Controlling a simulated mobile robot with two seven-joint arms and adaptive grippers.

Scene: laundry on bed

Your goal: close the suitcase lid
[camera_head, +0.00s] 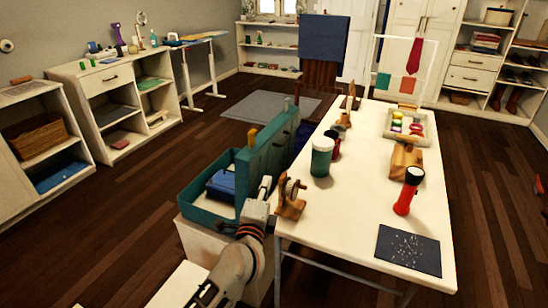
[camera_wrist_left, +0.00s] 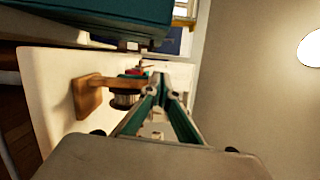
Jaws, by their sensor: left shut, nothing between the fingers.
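The teal suitcase (camera_head: 190,198) stands open on a white stand left of the table. Its lid (camera_head: 270,145) is upright along the right side, close to the table edge. A blue folded item (camera_head: 222,186) lies inside. My left gripper (camera_head: 266,182) is shut and empty, near the front end of the lid, beside the table edge. I cannot tell whether it touches the lid. In the left wrist view, my left gripper (camera_wrist_left: 155,82) points toward the tabletop, and a teal surface, seemingly the lid (camera_wrist_left: 110,14), shows at the top. My right gripper is not in view.
Right beside my left gripper, a wooden holder with a spool (camera_head: 291,199) stands at the edge of the white table (camera_head: 335,222). A green-and-white jar (camera_head: 321,157), a dark red mug (camera_head: 334,144) and a red flashlight (camera_head: 407,192) stand farther along. Shelves line the left wall.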

